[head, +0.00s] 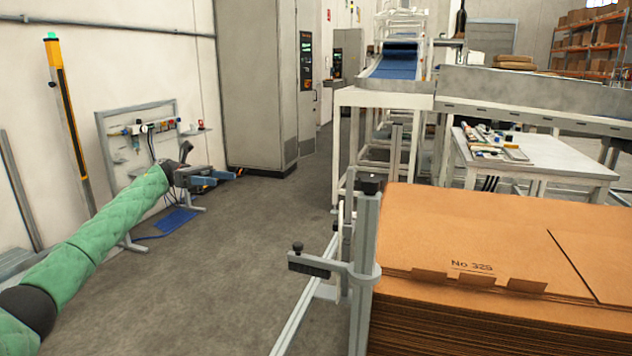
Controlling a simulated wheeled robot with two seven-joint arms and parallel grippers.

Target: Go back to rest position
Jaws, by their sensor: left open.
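My left arm, in a green quilted sleeve, reaches in from the lower left of the head view. My left gripper (226,175) is at its end, held out over the open floor with nothing between its fingers. It is open and apart from everything around it. My right gripper is not in the head view.
A tall stack of flat cardboard (480,240) stands at the lower right behind a metal post (364,270) with a side clamp. Behind are a white table (545,155), a conveyor (398,62) and a grey cabinet (258,85). Grey floor (250,240) lies clear between.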

